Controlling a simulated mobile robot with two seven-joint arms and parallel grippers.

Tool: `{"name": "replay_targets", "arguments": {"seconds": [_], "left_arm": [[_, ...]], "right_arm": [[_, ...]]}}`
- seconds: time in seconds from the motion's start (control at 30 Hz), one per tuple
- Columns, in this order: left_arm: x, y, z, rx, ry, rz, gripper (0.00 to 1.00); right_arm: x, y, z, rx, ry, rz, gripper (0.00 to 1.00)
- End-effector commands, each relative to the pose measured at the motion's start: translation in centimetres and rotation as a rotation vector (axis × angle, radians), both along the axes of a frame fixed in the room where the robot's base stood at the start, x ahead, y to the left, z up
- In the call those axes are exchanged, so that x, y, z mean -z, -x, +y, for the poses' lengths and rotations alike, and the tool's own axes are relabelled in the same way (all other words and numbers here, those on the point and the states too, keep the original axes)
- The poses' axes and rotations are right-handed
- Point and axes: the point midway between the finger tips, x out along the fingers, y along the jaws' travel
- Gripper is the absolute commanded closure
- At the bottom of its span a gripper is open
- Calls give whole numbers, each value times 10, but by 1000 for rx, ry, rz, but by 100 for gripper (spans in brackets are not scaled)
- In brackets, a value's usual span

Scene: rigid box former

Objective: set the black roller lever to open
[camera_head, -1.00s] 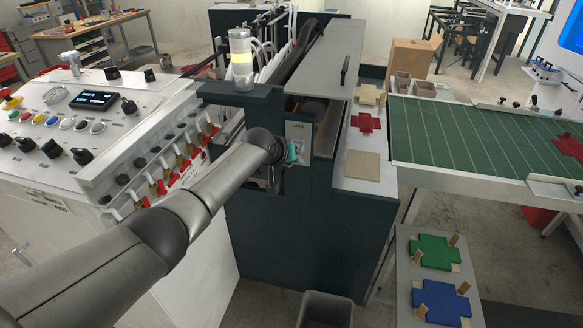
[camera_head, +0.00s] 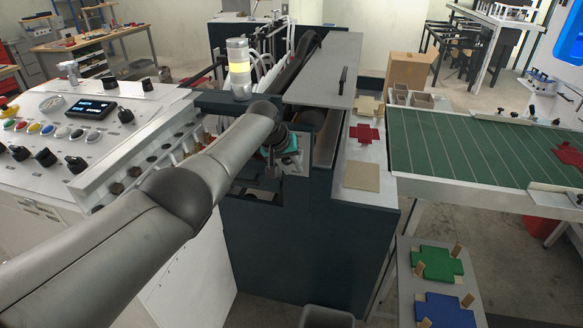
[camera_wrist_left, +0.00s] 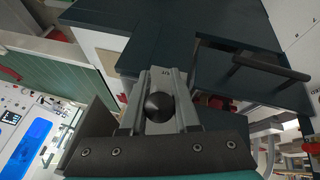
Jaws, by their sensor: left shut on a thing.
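The black roller lever shows as a round black knob (camera_wrist_left: 158,107) in the left wrist view, between the two grey fingers of my left gripper (camera_wrist_left: 161,90). The fingers are shut on it, one on each side. A pale plate (camera_wrist_left: 163,73) with small lettering lies behind the knob; I cannot read the lettering. In the head view, my left gripper (camera_head: 284,152), with a teal band, is at the front of the dark machine (camera_head: 270,235). There the arm and gripper hide the lever and most of its plate. My right gripper is not in view.
A white control console (camera_head: 75,150) with knobs and buttons stands at the left. A grey lid (camera_head: 325,65) tops the machine, beside a lit signal lamp (camera_head: 239,68). A green conveyor (camera_head: 480,150) and a stand with green and blue pieces (camera_head: 438,264) are at the right.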

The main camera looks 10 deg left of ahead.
Motion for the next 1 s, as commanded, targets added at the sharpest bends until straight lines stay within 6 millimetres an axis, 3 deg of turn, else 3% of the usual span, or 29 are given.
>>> {"name": "replay_targets", "arguments": {"seconds": [0.3, 0.33, 0.6, 1.0], "left_arm": [[-3, -1, 0, -1, 1, -3, 100], [-3, -1, 0, -1, 1, -3, 68], [-2, -1, 0, -1, 1, -3, 40], [-6, 1, 1, 0, 1, -3, 40]], "right_arm": [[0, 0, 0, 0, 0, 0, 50], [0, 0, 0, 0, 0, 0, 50], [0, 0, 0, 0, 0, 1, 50], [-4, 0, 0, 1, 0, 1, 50]]}}
